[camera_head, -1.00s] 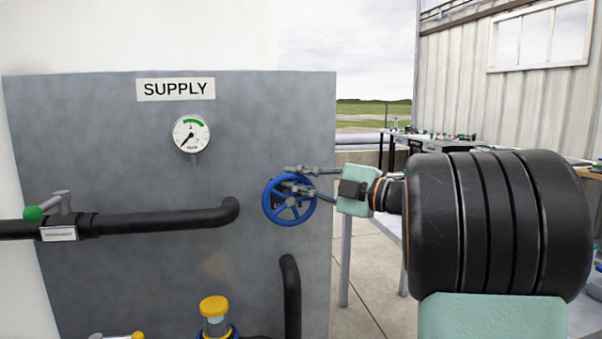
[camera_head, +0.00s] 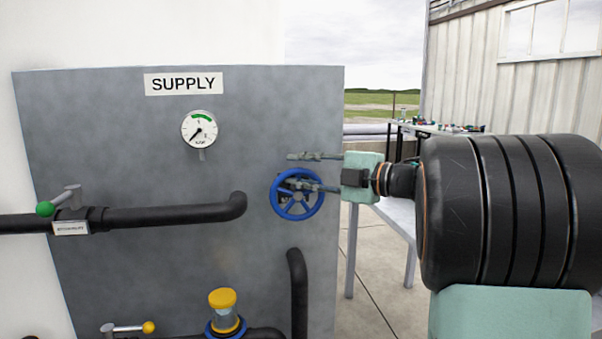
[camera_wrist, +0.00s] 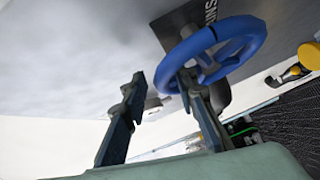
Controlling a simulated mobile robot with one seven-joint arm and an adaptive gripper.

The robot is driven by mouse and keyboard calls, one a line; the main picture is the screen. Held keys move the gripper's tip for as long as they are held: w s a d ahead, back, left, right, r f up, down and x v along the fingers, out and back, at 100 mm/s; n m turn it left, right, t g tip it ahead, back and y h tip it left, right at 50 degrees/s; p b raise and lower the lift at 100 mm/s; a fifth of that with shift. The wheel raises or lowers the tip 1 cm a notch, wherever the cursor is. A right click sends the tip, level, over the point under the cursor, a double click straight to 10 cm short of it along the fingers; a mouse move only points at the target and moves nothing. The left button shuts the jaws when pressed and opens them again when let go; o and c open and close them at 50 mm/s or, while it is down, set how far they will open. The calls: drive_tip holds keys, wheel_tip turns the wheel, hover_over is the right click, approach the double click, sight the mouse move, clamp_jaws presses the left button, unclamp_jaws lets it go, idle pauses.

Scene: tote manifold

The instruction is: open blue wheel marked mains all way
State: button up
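The blue wheel (camera_head: 295,216) is mounted at the right side of the grey panel. In the wrist view the wheel (camera_wrist: 255,42) fills the top right, beside a dark label (camera_wrist: 208,12) with partly visible, inverted lettering. My gripper (camera_head: 290,170) reaches in from the right with its fingers apart. One finger is above the wheel's rim; the other crosses the upper part of the wheel. In the wrist view my gripper (camera_wrist: 161,79) has its left finger outside the rim and its right finger overlapping the rim's lower left. I cannot tell whether either finger touches it.
The grey panel (camera_head: 120,150) carries a SUPPLY sign (camera_head: 183,84) and a round gauge (camera_head: 199,129), its needle at lower left. A green-knobbed lever (camera_head: 58,204), a yellow-knobbed lever (camera_head: 130,328) and a yellow-capped fitting (camera_head: 223,298) sit along black pipes. A workbench (camera_head: 405,215) stands behind at right.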

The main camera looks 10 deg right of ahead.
drive_tip(key=shift+f, duration=0.15)
drive_tip(key=shift+s+d, duration=0.15)
drive_tip(key=shift+d, duration=0.05)
drive_tip(key=v, duration=1.1)
drive_tip(key=shift+s, duration=0.25)
drive_tip(key=shift+d, duration=0.1)
